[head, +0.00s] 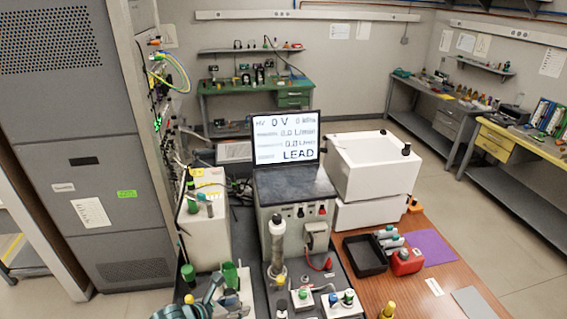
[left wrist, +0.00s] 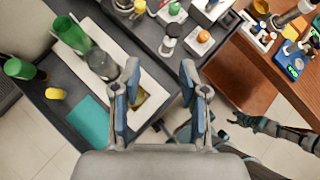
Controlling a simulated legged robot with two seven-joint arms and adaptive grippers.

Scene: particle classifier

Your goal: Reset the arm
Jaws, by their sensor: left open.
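My left gripper (head: 205,298) is low at the left of the bench in the head view. In the left wrist view its two blue-padded fingers (left wrist: 160,88) are spread apart with nothing between them. A dark jointed arm (left wrist: 285,132), apparently my right one, shows at the right of the left wrist view. Its fingertips are too unclear to read.
A monitor (head: 285,138) reading "LEAD" stands on the central apparatus, behind a glass column (head: 277,248). A white box (head: 372,165), a black tray (head: 364,255) and a red device (head: 407,262) are to the right. A tall grey cabinet (head: 85,150) stands at left.

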